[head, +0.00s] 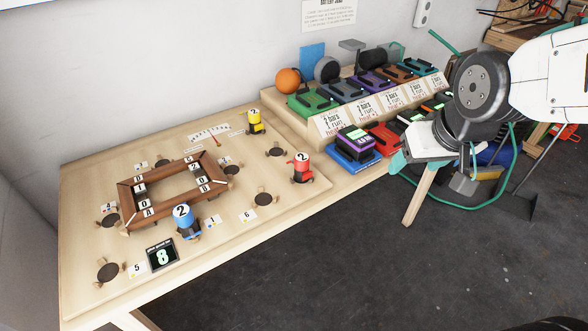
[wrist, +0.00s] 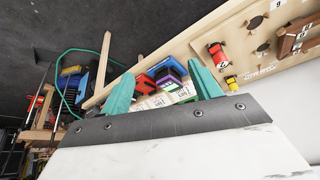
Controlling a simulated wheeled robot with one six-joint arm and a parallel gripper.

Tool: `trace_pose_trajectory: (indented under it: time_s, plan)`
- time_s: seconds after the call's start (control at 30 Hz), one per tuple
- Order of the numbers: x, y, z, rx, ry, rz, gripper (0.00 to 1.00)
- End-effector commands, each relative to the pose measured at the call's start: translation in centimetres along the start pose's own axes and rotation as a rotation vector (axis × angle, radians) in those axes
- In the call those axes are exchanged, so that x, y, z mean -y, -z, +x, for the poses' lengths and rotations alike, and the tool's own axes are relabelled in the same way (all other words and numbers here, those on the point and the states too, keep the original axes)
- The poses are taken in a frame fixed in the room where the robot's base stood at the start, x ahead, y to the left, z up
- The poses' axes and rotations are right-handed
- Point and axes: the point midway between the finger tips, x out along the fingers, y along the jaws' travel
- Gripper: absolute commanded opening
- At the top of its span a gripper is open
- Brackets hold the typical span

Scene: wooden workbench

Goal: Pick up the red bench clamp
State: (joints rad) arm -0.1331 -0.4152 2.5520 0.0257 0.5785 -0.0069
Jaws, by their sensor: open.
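The red clamp (head: 302,168), with a white "2" on top, stands upright near the right edge of the raised wooden board. It also shows in the wrist view (wrist: 217,56), at the upper right beyond the fingers. My gripper (head: 402,160) is at the right in the head view, above and beyond the bench's front edge and well to the right of the red clamp. In the wrist view its two teal fingers (wrist: 162,84) are spread apart with nothing gripped between them.
A purple-and-black battery (head: 355,141) sits on a blue base, beside racks of coloured chargers (head: 312,101).

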Motion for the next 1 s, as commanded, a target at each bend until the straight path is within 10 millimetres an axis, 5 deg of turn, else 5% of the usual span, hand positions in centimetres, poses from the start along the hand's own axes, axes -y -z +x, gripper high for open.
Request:
trace_pose_trajectory:
  time_s: [0.2,0.43,0.7,1.0]
  plan:
    - [5.2,6.3,9.3,-0.252,0.061,-0.085,0.63]
    - [11.3,9.1,16.6,-0.526,0.128,-0.155,0.63]
    - [15.5,8.7,20.2,-0.740,0.182,-0.199,0.63]
    - [16.6,10.1,21.9,-0.789,0.192,-0.204,0.63]
